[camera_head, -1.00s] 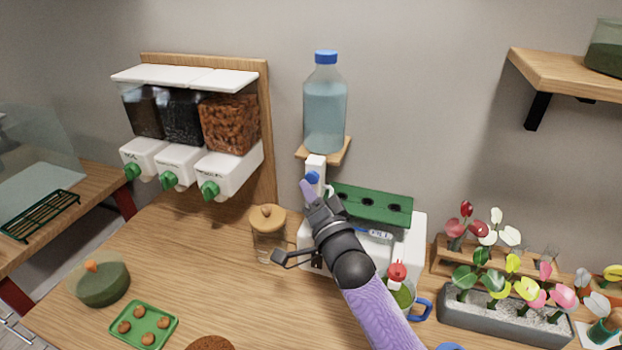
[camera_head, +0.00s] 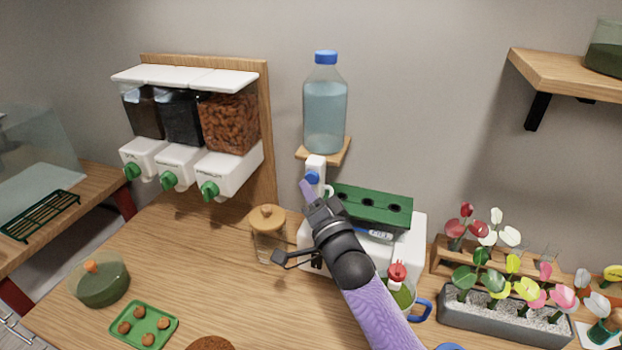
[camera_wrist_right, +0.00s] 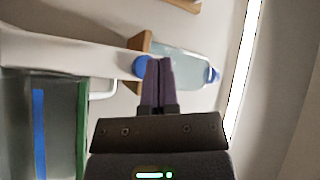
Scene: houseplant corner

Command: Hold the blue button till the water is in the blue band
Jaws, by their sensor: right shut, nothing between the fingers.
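The blue button (camera_head: 313,178) is on the front of a white tap unit (camera_head: 316,162) below a clear bottle (camera_head: 325,112) with a blue cap. My right gripper (camera_head: 306,188) is shut and empty, its fingertips at the button. In the right wrist view the shut fingers (camera_wrist_right: 158,75) overlap the edge of the blue button (camera_wrist_right: 140,67); I cannot tell whether they press it. A white tank (camera_head: 415,240) with a green top (camera_head: 372,205) stands below. A blue stripe (camera_wrist_right: 39,130) shows beside its green edge in the wrist view. The water level there is not readable. My left gripper is not in view.
A glass jar with a wooden lid (camera_head: 267,218) stands left of the tank. A red-topped bottle (camera_head: 398,275) and a planter (camera_head: 500,318) are to the right. Three dispensers (camera_head: 190,130) hang at left. Bare tabletop (camera_head: 200,270) lies at front left.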

